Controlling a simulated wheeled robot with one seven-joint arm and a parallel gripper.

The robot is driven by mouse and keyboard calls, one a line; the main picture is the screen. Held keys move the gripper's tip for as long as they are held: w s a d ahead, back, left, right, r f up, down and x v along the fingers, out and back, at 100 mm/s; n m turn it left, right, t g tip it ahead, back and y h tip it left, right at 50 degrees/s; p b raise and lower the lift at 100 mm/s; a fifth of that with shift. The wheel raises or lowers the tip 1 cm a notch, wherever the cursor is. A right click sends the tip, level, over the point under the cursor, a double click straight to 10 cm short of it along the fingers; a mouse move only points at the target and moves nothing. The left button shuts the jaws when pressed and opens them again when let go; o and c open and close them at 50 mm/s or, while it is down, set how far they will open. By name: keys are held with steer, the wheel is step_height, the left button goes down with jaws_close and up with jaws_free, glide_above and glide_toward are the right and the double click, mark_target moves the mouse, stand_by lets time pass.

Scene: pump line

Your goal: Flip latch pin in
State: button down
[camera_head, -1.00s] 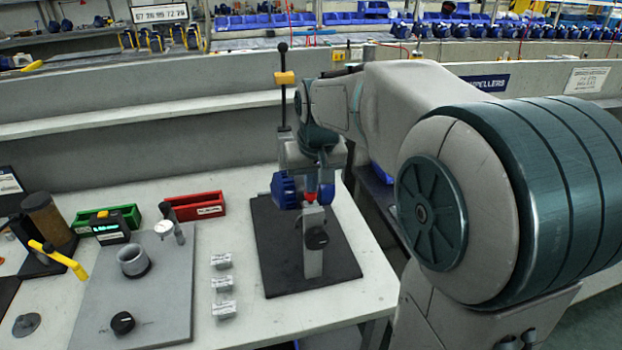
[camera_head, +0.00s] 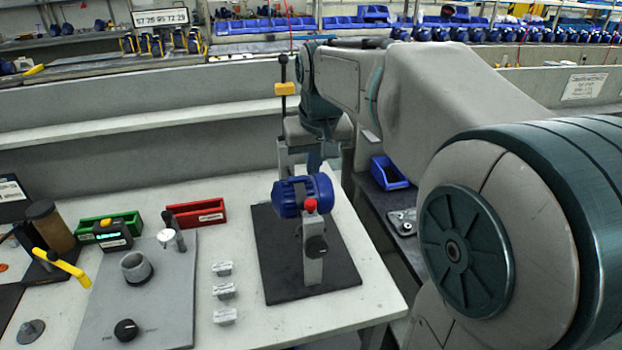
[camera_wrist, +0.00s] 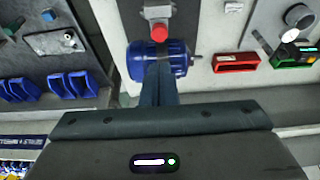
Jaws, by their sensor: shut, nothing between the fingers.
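A blue pump body (camera_head: 290,198) sits at a grey upright (camera_head: 313,262) on a black base plate (camera_head: 275,270). A red round-ended knob (camera_head: 310,206) is at the top of the upright, in front of the pump body. I cannot tell which part is the latch pin. In the wrist view, the red knob (camera_wrist: 158,33) lies beyond the blue body (camera_wrist: 180,58). My gripper (camera_wrist: 158,68) is shut and empty, with its fingers over the blue body and apart from the red knob. In the head view, the fingers (camera_head: 314,160) are just behind the body, their tips partly hidden.
A tall rod with a yellow block (camera_head: 284,89) stands behind the base plate, close to my wrist. Small labelled blocks (camera_head: 223,291), a red bin (camera_head: 196,215) and a green bin (camera_head: 92,229) are to the left. A blue bin (camera_head: 388,173) is at right.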

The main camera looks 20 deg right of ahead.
steer(key=shift+v, duration=2.65)
